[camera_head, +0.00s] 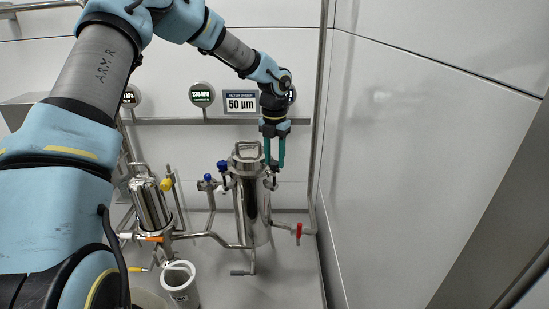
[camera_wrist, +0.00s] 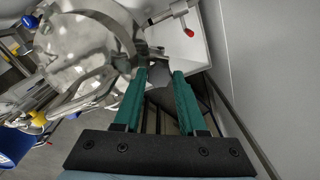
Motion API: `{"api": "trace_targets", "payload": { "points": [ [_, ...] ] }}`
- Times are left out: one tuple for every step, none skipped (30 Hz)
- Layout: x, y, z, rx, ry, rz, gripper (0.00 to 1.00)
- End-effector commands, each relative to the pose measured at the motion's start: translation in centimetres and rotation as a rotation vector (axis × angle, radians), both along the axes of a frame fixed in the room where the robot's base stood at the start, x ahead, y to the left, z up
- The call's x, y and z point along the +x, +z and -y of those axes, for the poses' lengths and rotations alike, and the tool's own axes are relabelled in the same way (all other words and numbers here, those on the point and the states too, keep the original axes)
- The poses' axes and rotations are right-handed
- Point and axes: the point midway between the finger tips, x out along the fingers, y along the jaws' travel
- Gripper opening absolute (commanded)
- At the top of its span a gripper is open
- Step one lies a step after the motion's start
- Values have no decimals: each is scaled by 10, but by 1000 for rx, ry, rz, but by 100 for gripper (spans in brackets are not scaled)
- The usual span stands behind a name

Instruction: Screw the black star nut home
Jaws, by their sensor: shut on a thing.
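My gripper (camera_head: 274,165) points straight down at the right side of the lid of the tall steel filter housing (camera_head: 257,215). In the wrist view its two green fingers (camera_wrist: 159,72) are closed on a small dark part, the black star nut (camera_wrist: 158,76), at the lid's edge. The fingers hide part of the nut, and its thread and seating cannot be made out. The round steel lid (camera_wrist: 88,50) with its handle is left of the fingers in the wrist view.
A blue knob (camera_head: 222,166) is left of the housing lid. A red-handled valve (camera_head: 299,232) is low on the right. The wall (camera_head: 430,150) is close on the right.

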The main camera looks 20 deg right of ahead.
Motion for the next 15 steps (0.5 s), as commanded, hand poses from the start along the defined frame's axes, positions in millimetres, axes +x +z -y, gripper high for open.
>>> {"api": "trace_targets", "payload": {
  "points": [
    [1, 0, 0, -3, -44, 0, 0],
    [1, 1, 0, -3, -72, 0, 0],
    [1, 0, 0, -3, -110, -1, 0],
    [0, 0, 0, -4, -137, -2, 0],
    [1, 0, 0, -3, -161, -2, 0],
    [1, 0, 0, -3, -191, -1, 0],
    [0, 0, 0, -5, -211, -3, 0],
    [1, 0, 0, -4, -230, -2, 0],
    [1, 0, 0, -5, -255, -1, 0],
    [0, 0, 0, -5, -272, -3, 0],
    [0, 0, 0, -6, -288, -3, 0],
    [0, 0, 0, -5, -310, -4, 0],
    [1, 0, 0, -5, -325, -2, 0],
    [0, -1, 0, -5, -340, -4, 0],
    [0, 0, 0, -6, -360, -3, 0]
  ]
}}
